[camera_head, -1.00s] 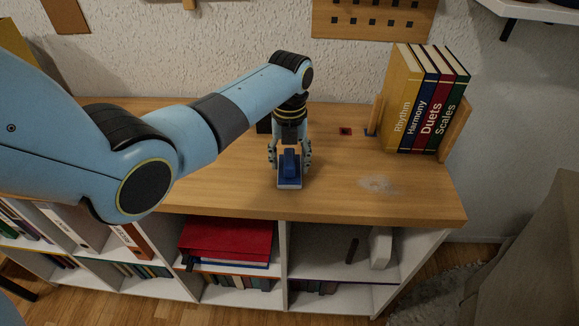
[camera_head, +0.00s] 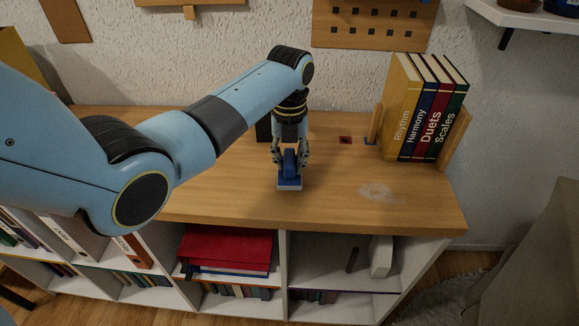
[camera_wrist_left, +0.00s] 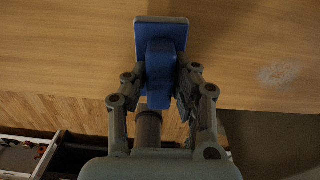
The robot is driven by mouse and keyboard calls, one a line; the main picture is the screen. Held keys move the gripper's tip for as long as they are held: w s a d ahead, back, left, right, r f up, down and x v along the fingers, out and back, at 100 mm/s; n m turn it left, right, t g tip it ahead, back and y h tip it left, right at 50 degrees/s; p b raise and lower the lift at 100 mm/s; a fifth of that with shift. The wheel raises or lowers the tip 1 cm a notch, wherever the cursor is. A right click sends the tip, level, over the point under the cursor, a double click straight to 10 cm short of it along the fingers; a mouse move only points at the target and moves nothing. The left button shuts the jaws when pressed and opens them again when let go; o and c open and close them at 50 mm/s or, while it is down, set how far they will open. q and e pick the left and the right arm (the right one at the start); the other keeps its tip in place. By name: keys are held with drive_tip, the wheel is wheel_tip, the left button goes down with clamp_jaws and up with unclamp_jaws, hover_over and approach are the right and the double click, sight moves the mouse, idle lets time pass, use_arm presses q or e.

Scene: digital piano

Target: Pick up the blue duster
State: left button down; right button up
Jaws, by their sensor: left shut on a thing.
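The blue duster (camera_head: 290,181) is on or just above the wooden shelf top, near its front edge; I cannot tell whether it touches the wood. It has a blue grip and a flat base with a pale underside. My left gripper (camera_head: 290,158) comes down from above and is shut on the duster's grip. In the left wrist view the duster (camera_wrist_left: 161,60) sits between the fingers of the left gripper (camera_wrist_left: 160,85), its flat base beyond the fingertips. My right gripper is not in view.
A pale dusty patch (camera_head: 377,192) lies on the shelf top (camera_head: 230,195) to the right. Upright books (camera_head: 428,110) stand between wooden bookends at the back right. A small red item (camera_head: 345,140) lies behind. Open compartments with a red binder (camera_head: 226,247) are below.

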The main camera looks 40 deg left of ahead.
use_arm(q)
drive_tip(key=w+d+r+b, duration=0.3)
drive_tip(key=w+r, duration=0.5)
drive_tip(key=w, duration=0.3)
drive_tip(key=shift+d+r+b, duration=0.2)
drive_tip(key=shift+d+b, duration=0.15)
drive_tip(key=shift+b, duration=0.45)
